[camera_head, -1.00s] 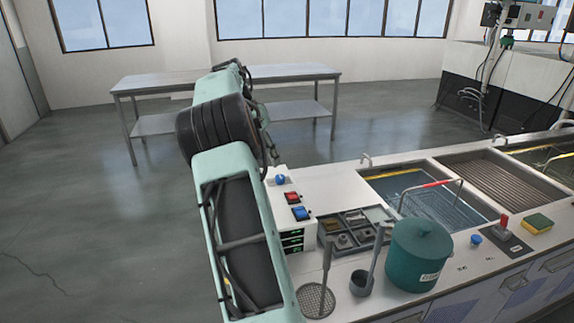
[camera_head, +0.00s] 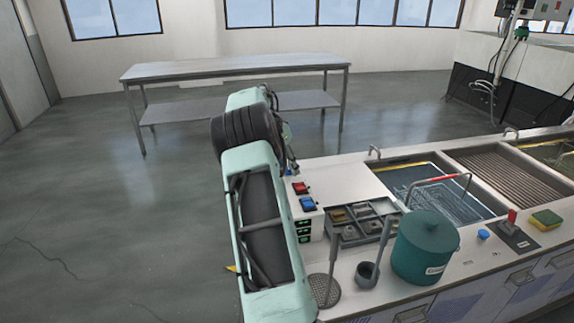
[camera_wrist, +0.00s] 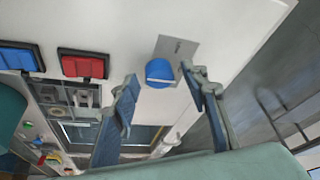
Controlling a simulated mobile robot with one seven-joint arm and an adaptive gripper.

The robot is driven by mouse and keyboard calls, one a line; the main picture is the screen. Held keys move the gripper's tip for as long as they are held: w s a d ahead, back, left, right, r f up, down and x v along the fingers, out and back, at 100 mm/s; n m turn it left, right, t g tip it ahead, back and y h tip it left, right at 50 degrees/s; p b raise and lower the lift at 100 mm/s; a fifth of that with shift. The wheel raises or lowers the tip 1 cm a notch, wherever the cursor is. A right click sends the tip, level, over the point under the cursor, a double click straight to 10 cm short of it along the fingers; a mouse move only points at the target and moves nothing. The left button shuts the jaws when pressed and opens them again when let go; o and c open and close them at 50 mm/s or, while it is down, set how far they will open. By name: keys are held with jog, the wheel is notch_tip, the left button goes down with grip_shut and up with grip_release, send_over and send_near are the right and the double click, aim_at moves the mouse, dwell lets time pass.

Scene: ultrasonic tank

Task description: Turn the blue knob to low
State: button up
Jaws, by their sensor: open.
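The blue knob (camera_wrist: 159,71) sits on a pale panel beside a grey label plate (camera_wrist: 177,50) in the wrist view. My gripper (camera_wrist: 161,80) is open, with one finger on each side of the knob in the picture. Nothing is held. I cannot tell whether the fingertips touch the knob or how far above it they are. The knob's pointer and any low marking are not readable. In the head view my arm hides nearly all of this knob and most of my gripper.
A red switch (camera_head: 300,188) and a blue switch (camera_head: 308,204) sit beside the knob. A parts tray (camera_head: 347,238), a green pot (camera_head: 424,250) and a water tank (camera_head: 440,195) stand along the counter.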

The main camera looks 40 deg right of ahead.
grip_shut()
dwell(0.3)
jog(key=shift+n, duration=0.3)
jog(key=shift+s+n+t+b, duration=0.15)
jog(key=shift+n+t+b, duration=0.45)
jog(key=shift+n+b, duration=0.3)
jog(key=n+t, duration=0.1)
jog(key=n, duration=0.2)
jog(key=shift+s+d+n, duration=0.1)
jog(key=shift+n, duration=0.3)
jog(key=n+t+y, duration=0.1)
jog(key=n, duration=0.1)
jog(key=n+y, duration=0.1)
jog(key=n, duration=0.2)
jog(key=shift+d+r+n+t, duration=0.1)
jog(key=shift+n+t, duration=0.2)
jog(key=shift+t, duration=0.1)
grip_release()
